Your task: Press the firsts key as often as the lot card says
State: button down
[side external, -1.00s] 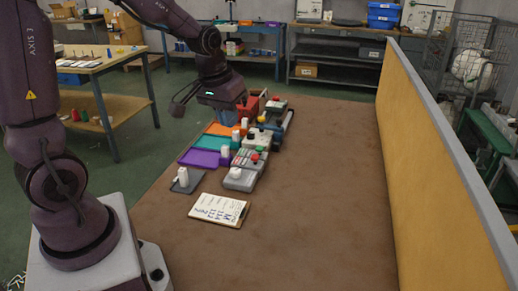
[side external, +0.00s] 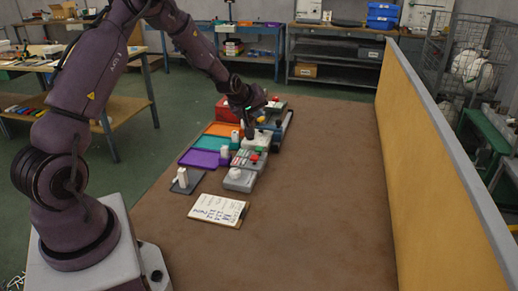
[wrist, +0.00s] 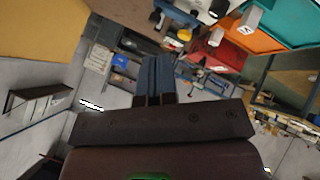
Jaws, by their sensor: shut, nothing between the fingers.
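The lot card (side external: 217,209) lies on the brown table on a clipboard; its handwriting is too small to read. A grey key box (side external: 247,160) with red, green and pale keys stands in the middle of the row. A paler box (side external: 258,143) stands just behind it. I cannot tell which key is the firsts key. My gripper (side external: 249,134) points down over the back of the row, at or just above the paler box; contact cannot be told. In the wrist view, the blue fingers of my gripper (wrist: 158,74) are together and empty.
Purple (side external: 199,158), teal (side external: 218,142) and orange (side external: 225,130) trays line the left of the boxes. A grey box with a white knob (side external: 239,180) stands in front. A yellow partition (side external: 440,150) walls the right; the table between is clear.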

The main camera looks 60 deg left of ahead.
aim_at(257, 148)
jog(key=shift+f, duration=4.45)
jog(key=shift+f, duration=0.1)
jog(key=shift+f, duration=0.3)
jog(key=shift+f, duration=0.7)
jog(key=shift+r, duration=1.1)
jog(key=shift+r, duration=2.55)
